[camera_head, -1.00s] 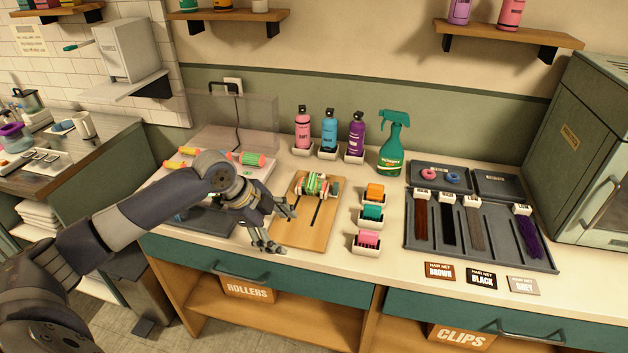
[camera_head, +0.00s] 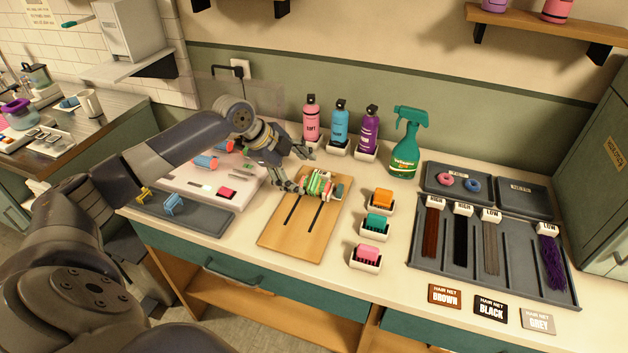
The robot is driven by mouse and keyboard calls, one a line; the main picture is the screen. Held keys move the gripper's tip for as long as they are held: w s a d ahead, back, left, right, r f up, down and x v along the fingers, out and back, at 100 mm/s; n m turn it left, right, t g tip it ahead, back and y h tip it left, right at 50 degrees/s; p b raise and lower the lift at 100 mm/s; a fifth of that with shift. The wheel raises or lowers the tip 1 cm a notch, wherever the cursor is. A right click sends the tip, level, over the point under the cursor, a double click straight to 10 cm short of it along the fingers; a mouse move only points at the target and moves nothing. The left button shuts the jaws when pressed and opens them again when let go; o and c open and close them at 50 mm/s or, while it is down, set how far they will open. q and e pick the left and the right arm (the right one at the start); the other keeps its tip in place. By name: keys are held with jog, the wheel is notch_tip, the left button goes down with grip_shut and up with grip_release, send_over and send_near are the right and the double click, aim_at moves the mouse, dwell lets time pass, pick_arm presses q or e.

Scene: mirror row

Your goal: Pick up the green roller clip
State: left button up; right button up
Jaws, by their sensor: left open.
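A green item with white, red and other coloured parts (camera_head: 321,184) lies on the wooden board (camera_head: 275,240); I cannot tell whether it is one piece or several. My left gripper (camera_head: 303,170) is open just left of it, with one finger close to its left end. I cannot tell whether they touch. A teal-green piece (camera_head: 376,221) sits in a small white holder right of the board, between an orange piece (camera_head: 382,198) and a pink piece (camera_head: 368,252). I cannot tell which is the green roller clip. My right gripper is not in view.
A dark mat with a blue clip (camera_head: 174,205) and a yellow clip (camera_head: 145,195) lies at left. Bottles and a green spray bottle (camera_head: 405,145) stand behind the board. A grey tray (camera_head: 520,262) with hair strands fills the right side.

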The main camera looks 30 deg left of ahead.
aim_at(312, 181)
pick_arm(q)
jog(key=shift+x, duration=0.75)
jog(key=p+x, duration=0.1)
jog(key=x, duration=0.1)
jog(key=p+x, duration=0.1)
jog(key=x, duration=0.1)
jog(key=shift+w+a, duration=0.15)
jog(key=shift+w, duration=0.15)
jog(key=shift+w+f, duration=0.2)
jog(key=shift+f, duration=0.05)
jog(key=shift+s, duration=0.1)
jog(key=shift+c, duration=0.5)
jog(key=c, duration=0.9)
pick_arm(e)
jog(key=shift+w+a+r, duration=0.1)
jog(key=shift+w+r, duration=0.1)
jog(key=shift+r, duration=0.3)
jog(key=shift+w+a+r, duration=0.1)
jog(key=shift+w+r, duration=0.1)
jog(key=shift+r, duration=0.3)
pick_arm(q)
jog(key=shift+o, duration=0.2)
jog(key=shift+r, duration=0.1)
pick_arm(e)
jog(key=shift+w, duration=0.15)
